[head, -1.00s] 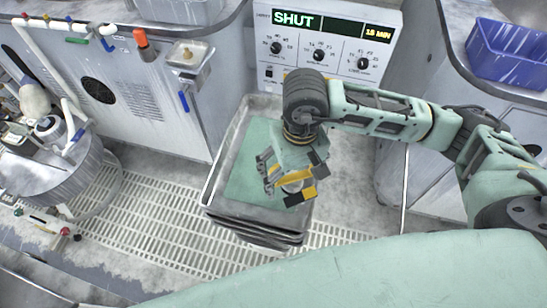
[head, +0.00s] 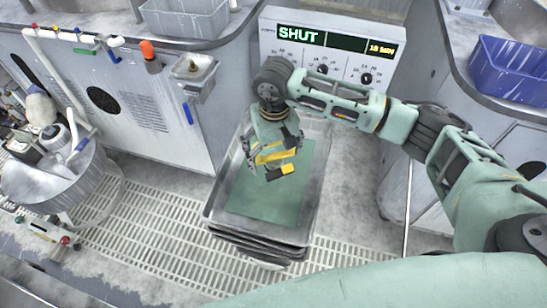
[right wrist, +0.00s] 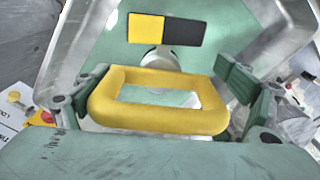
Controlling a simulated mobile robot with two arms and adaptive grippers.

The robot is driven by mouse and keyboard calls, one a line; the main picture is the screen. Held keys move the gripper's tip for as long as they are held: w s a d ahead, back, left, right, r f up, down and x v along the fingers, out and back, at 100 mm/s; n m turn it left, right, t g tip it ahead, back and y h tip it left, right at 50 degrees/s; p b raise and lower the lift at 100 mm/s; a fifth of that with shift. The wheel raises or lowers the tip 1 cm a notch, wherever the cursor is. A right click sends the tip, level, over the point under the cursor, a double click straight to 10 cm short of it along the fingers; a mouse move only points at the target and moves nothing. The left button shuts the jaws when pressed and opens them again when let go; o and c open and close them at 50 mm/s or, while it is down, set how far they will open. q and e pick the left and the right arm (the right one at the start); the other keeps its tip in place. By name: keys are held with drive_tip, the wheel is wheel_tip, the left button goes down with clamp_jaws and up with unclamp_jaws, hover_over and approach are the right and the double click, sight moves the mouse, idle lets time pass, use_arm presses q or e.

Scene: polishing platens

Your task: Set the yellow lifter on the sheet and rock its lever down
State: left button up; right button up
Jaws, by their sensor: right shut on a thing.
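My right gripper (head: 268,158) is shut on the yellow lifter (head: 287,169). In the right wrist view the fingers flank the lifter's yellow loop handle (right wrist: 158,120). Its yellow-and-black lever (right wrist: 148,28) and part of a pale round body show beyond the loop. The green sheet (head: 262,205) lies flat in a grey metal tray (head: 209,208). The lifter is over the far half of the sheet; I cannot tell whether its underside touches it. My left gripper is not in view.
A control panel (head: 300,50) reading SHUT stands behind the tray. Cabinets flank it, with a blue bin (head: 510,68) on the right counter. A round drum (head: 62,185) with bottles stands at left. The near half of the sheet is clear.

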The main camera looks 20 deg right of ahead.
sight(273, 153)
drive_tip(key=shift+w+f, duration=0.2)
drive_tip(key=shift+w, duration=0.35)
drive_tip(key=shift+f+p, duration=0.65)
drive_tip(key=shift+f, duration=1.3)
drive_tip(key=shift+f, duration=0.15)
drive_tip(key=o, duration=1.9)
drive_tip(key=shift+s, duration=0.1)
